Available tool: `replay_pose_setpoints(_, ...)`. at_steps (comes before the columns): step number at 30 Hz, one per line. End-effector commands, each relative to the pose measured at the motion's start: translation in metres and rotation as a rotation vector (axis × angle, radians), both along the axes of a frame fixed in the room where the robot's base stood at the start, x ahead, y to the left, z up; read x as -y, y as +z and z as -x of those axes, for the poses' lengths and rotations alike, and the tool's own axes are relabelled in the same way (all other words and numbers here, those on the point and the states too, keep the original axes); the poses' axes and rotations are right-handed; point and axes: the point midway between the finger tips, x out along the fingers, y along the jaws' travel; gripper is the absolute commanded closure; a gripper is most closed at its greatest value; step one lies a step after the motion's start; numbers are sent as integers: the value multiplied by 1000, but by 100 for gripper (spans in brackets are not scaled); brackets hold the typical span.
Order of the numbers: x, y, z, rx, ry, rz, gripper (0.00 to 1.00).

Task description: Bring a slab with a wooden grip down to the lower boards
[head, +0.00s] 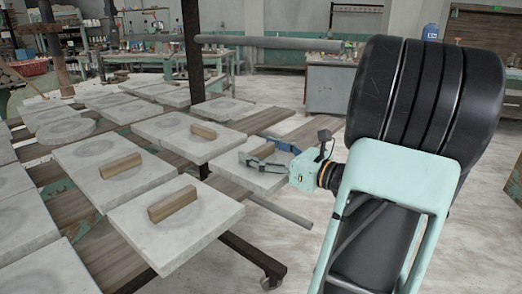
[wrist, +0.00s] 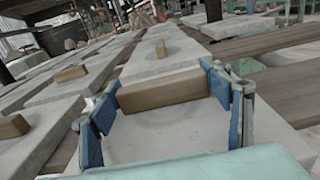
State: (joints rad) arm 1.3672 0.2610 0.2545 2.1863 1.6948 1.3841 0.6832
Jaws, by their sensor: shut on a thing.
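My gripper (head: 262,152) is shut on a wooden grip (wrist: 165,91), with a blue finger at each end of it in the wrist view. The grip stands on a pale grey slab (wrist: 165,136), which also shows under my gripper in the head view (head: 248,178). This slab is at the right of the rack, beside bare wooden boards (head: 297,130). I cannot tell whether it touches the boards. Other slabs with wooden grips lie on the rack: a near one (head: 180,228), one behind it (head: 88,178) and a farther one (head: 170,142).
Several slabs without grips (head: 62,131) cover the rack's left. A dark post (head: 193,50) rises behind, with a grey horizontal bar (head: 270,42). A grey tube (head: 265,207) crosses just in front of the held slab.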

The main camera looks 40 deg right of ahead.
Motion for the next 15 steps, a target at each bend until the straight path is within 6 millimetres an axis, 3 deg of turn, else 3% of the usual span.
replay_pose_setpoints(2, 0, 2, 0, 5, 1, 2, 87)
replay_pose_setpoints(3, 0, 2, 0, 4, 1, 2, 24)
replay_pose_setpoints(8, 0, 1, 0, 2, 0, 1, 8)
replay_pose_setpoints(15, 0, -2, 0, -6, -1, -2, 8)
